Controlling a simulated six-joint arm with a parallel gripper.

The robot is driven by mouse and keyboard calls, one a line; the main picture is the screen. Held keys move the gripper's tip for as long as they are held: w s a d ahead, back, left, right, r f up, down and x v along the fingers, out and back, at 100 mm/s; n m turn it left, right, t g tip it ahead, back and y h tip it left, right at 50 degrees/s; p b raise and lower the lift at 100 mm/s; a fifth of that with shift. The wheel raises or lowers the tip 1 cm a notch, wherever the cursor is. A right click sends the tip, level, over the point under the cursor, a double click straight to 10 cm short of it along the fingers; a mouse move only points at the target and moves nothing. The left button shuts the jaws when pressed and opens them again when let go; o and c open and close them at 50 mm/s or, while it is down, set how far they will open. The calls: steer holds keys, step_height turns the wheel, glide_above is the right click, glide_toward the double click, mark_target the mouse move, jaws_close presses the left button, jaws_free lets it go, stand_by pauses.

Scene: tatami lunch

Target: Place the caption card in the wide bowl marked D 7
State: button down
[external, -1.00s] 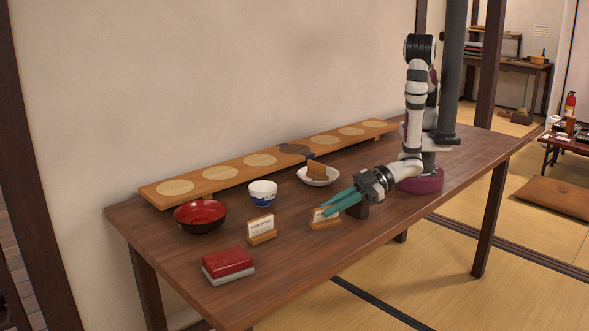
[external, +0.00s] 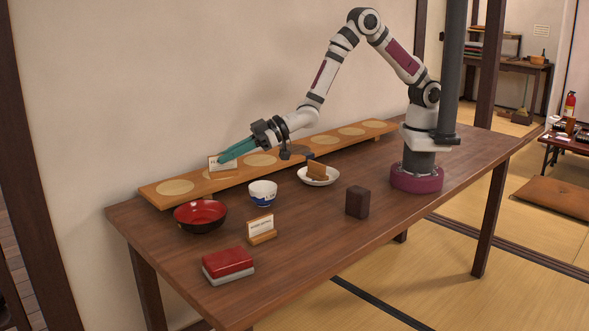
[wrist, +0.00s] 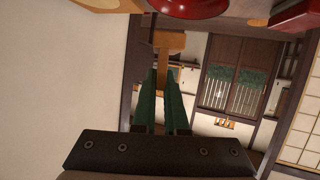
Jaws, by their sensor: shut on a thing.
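My gripper (external: 226,156) is shut on a caption card (external: 213,163), a small white card in a wooden stand, and holds it raised above the left part of the long board. In the wrist view the wooden stand (wrist: 165,43) sits between the green fingertips (wrist: 162,80). A wide bowl (external: 200,216), red inside and dark outside, stands on the table below and left of the gripper. Its red inside also shows at the top of the wrist view (wrist: 190,7). No D 7 mark is readable on it.
A long board (external: 220,185) with round discs runs along the wall. A blue-and-white cup (external: 263,194), a second card (external: 260,227), a red-lidded box (external: 228,263), a dark block (external: 357,202) and a white dish (external: 330,180) holding a brown piece stand on the table.

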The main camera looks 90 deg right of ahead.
steer(key=w+d+m, duration=0.1)
steer(key=w+d, duration=0.4)
steer(key=d, duration=0.1)
glide_above(207, 221)
step_height(207, 221, down, 10)
steer(key=shift+a+r, duration=0.1)
steer(key=shift+a, duration=0.05)
steer(key=shift+f, duration=0.35)
steer(key=c, duration=1)
jaws_free()
steer(key=shift+f, duration=0.15)
steer(key=shift+o, duration=0.2)
